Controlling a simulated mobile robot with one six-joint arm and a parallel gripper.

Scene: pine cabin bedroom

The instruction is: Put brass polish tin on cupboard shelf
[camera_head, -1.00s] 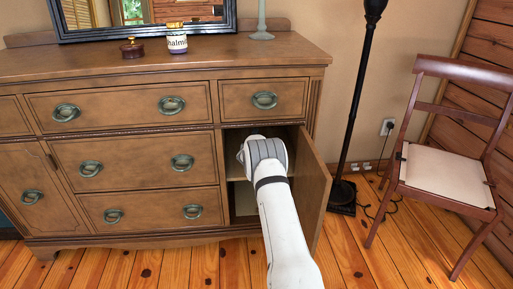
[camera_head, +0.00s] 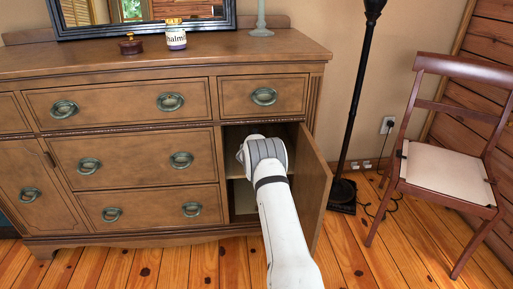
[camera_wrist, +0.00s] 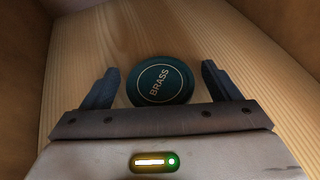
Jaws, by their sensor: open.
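The brass polish tin (camera_wrist: 161,84) shows in the wrist view as a round dark green lid lettered "BRASS". It rests on the pale wooden cupboard shelf (camera_wrist: 190,35). My gripper (camera_wrist: 160,82) is open, with one finger on each side of the tin and a gap visible on both sides. In the head view my arm reaches into the open cupboard (camera_head: 237,137) at the right of the dresser. There my wrist hides the tin and the fingers.
The cupboard door (camera_head: 313,190) stands open close to the right of my arm. Cupboard side walls (camera_wrist: 22,60) flank the shelf. A labelled jar (camera_head: 176,40) and a small dark red pot (camera_head: 131,47) stand on the dresser top. A lamp (camera_head: 355,110) and chair (camera_head: 445,170) stand at right.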

